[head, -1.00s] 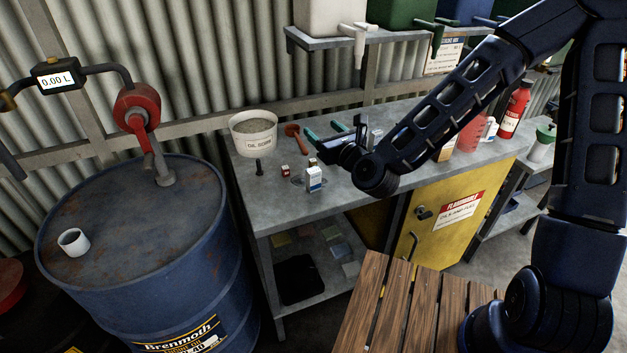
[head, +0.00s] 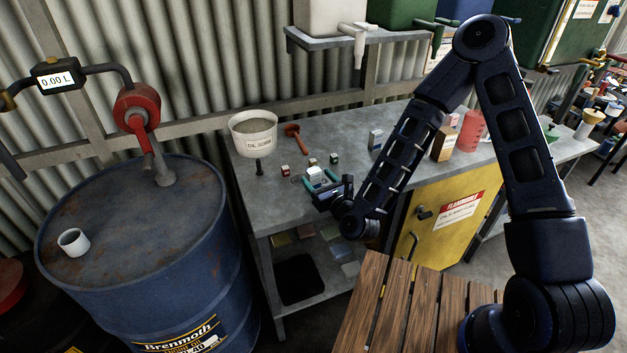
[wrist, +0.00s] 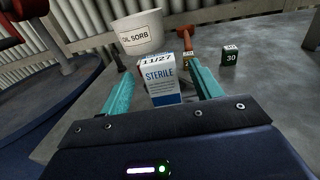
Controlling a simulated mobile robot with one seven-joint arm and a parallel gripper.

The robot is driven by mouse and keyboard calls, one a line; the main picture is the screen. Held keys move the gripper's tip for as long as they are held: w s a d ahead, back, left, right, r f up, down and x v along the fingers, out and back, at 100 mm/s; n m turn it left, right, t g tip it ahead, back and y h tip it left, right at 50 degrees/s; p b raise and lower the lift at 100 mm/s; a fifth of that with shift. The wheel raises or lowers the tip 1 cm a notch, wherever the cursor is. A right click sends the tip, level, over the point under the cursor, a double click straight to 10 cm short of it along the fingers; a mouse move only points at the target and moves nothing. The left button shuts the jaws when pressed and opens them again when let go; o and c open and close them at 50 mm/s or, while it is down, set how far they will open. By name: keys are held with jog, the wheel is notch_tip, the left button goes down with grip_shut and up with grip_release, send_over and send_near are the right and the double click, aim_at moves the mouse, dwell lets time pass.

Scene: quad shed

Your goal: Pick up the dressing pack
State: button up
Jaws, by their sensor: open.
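The dressing pack is a small white and blue box (wrist: 161,80) marked "STERILE" and "11/27". In the wrist view it stands upright on the grey bench, between and just beyond my two teal fingers. In the head view its white top (head: 314,172) shows near the bench's front edge, partly hidden by my gripper (head: 319,183). My gripper also shows in the wrist view (wrist: 157,88), open, with a gap on either side of the box. I cannot tell how far the fingertips reach along its sides.
An "OIL SORB" tub (head: 253,133) stands behind, with a red-brown tool (head: 293,135) beside it. Small blocks lie near the pack, one dark green marked "30" (wrist: 230,54). A blue drum (head: 130,240) stands left. A wooden slatted surface (head: 400,310) is in front.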

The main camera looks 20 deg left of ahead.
aim_at(311, 170)
jog(key=x, duration=0.5)
jog(key=shift+c, duration=0.2)
jog(key=c, duration=1)
